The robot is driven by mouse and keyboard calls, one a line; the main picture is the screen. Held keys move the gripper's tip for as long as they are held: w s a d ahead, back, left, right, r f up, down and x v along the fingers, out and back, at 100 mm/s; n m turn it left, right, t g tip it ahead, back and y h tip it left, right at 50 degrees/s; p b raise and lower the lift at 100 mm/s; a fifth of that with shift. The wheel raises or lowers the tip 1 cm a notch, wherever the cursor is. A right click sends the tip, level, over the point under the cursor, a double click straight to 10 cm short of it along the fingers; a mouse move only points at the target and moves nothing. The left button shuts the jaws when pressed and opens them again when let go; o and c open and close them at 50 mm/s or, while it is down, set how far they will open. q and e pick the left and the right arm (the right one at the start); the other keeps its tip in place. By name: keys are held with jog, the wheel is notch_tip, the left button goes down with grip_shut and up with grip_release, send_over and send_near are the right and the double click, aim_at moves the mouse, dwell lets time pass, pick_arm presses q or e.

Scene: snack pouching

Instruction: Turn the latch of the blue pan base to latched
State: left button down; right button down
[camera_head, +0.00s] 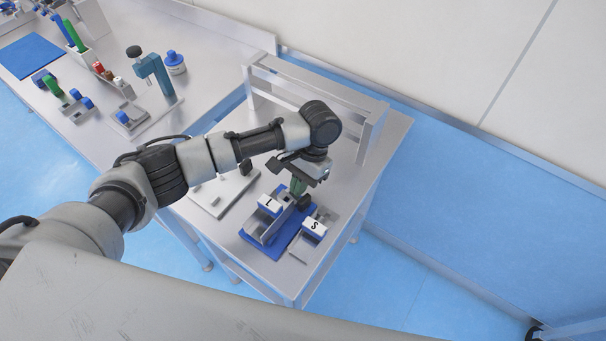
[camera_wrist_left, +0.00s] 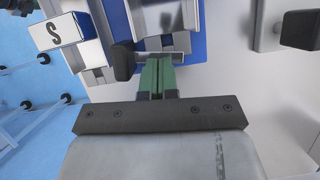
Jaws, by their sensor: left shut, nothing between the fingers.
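The blue pan base (camera_head: 254,244) lies on the metal table, with grey fixture parts on it and a white block marked L (camera_head: 270,204) on its left side. It also shows in the left wrist view (camera_wrist_left: 197,50). A dark latch knob (camera_head: 304,202) stands at its far end, and it shows in the left wrist view (camera_wrist_left: 123,62) too. My left gripper (camera_head: 297,188) points down with its green fingers (camera_wrist_left: 157,65) shut and empty, just beside the knob. I cannot tell whether they touch. The latch's exact angle is unclear. My right gripper is not in view.
A white block marked S (camera_head: 315,227) sits on a grey holder right of the base. A pale plate (camera_head: 222,190) with a dark knob lies to the left. A metal rack (camera_head: 316,95) stands behind. Another table at the left holds a teal press (camera_head: 154,75) and small parts.

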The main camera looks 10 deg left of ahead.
pick_arm(q)
jog(key=shift+s+a+r+n+p, duration=0.25)
jog(key=shift+n+p, duration=0.25)
jog(key=shift+p, duration=0.35)
jog(key=shift+f+n, duration=0.15)
jog(key=shift+n, duration=0.15)
jog(key=shift+f, duration=0.1)
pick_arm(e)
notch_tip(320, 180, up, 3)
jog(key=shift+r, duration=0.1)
